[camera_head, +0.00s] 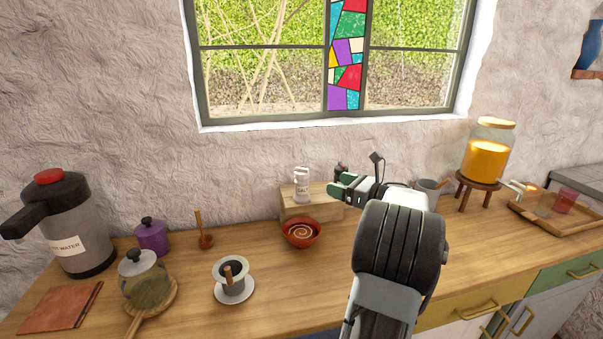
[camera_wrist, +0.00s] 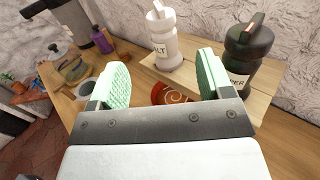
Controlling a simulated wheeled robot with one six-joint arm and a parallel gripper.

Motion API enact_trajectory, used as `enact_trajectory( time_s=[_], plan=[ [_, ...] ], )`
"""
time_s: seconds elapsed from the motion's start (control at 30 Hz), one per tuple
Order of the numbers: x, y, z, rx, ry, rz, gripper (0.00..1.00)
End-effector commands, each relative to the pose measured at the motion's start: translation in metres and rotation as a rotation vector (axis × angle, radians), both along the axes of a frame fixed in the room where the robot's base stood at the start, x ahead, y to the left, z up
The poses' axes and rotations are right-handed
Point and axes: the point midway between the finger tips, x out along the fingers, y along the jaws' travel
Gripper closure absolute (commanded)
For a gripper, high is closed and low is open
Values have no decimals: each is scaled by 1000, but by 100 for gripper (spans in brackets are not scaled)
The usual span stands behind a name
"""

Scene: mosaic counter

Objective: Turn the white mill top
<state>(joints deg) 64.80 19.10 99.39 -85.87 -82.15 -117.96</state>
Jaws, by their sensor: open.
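The white mill (camera_head: 301,186) stands upright on a small wooden riser (camera_head: 292,209) against the back wall. My gripper (camera_head: 342,188) is open and empty, with green pads. In the wrist view the white mill is beyond and between the fingertips (camera_wrist: 162,80), not touched.
A red bowl with a spiral (camera_head: 301,232) sits in front of the riser. A jar of amber liquid (camera_head: 488,150) on a stand and a wooden tray (camera_head: 549,217) are to the right. A hot water flask (camera_head: 75,227), purple pot (camera_head: 151,237) and glass jar (camera_head: 146,280) are left.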

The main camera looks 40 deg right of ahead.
Motion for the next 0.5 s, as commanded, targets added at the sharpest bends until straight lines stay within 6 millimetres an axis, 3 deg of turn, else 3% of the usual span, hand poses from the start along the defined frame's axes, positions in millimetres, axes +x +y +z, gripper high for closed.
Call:
enact_trajectory(
  time_s=[0.17, 0.5],
  plan=[
    [19, 6, 2, -15, -6, 4, 27],
    [81, 25, 3, -12, -6, 5, 27]
  ],
)
